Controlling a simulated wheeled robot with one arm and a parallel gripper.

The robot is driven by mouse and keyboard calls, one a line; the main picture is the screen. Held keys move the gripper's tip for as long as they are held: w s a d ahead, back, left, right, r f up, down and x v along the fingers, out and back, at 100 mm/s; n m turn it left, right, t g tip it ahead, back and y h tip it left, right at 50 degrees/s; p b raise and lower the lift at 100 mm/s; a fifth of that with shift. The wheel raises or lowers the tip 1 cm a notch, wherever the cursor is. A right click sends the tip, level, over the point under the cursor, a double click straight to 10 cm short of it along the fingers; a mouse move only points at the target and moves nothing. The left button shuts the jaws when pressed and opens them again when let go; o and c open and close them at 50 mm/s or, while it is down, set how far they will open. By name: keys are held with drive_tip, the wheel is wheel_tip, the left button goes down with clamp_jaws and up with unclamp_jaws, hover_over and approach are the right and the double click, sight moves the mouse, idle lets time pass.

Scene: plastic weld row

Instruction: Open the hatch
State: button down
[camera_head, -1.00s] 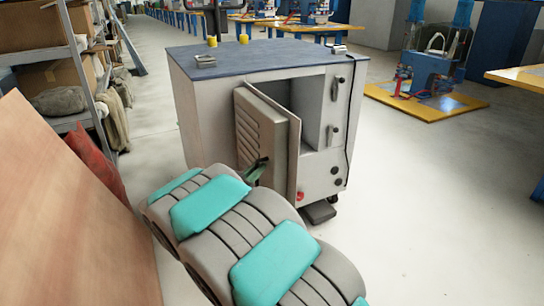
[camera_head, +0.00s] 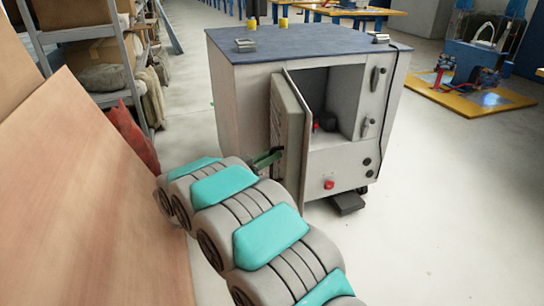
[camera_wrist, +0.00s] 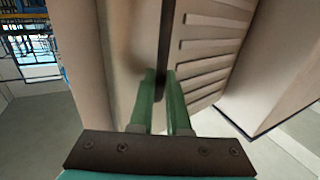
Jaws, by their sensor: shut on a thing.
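The hatch (camera_head: 290,125) is a pale louvred door on the front of a grey cabinet (camera_head: 250,95). It stands wide open, swung out to the left of the opening, and I see it almost edge-on. My gripper (camera_head: 268,157) is at its louvred outer face. In the wrist view, my gripper (camera_wrist: 161,78) has its green fingers close together around a dark upright bar, which looks like the hatch handle (camera_wrist: 166,40). The louvred face (camera_wrist: 215,40) is just right of the fingers. The fingers partly hide where they grip.
A red button (camera_head: 329,184) sits below the opening. A brown board (camera_head: 85,190) and shelving (camera_head: 105,30) are close on the left.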

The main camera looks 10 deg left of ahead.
drive_tip(key=shift+r, duration=0.15)
drive_tip(key=c, duration=1.2)
unclamp_jaws()
drive_tip(key=shift+w, duration=0.1)
drive_tip(key=shift+o, duration=0.2)
drive_tip(key=v, duration=0.7)
drive_tip(key=shift+s+a+b, duration=0.2)
drive_tip(key=shift+s+b, duration=0.15)
drive_tip(key=shift+b, duration=0.1)
